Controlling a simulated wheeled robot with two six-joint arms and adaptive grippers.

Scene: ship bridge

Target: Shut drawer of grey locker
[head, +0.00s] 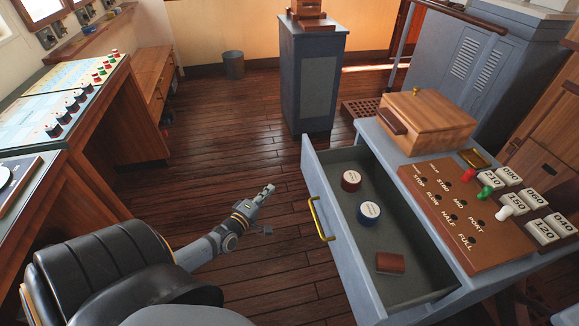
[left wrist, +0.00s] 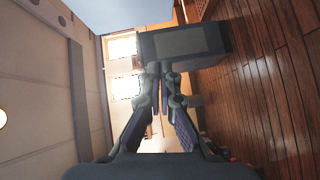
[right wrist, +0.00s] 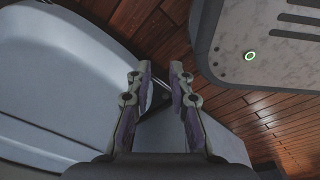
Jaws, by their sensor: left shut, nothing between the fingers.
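The grey locker (head: 372,134) stands at the right in the head view. Its drawer (head: 330,205) is pulled far out to the left, with a brass handle (head: 320,219) on its front.
On the locker top are a wooden box (head: 432,122) and a brown peg board (head: 465,212) with number tiles. A grey pedestal (head: 310,85) stands behind. Wooden floor (head: 215,150) is clear between console and drawer.

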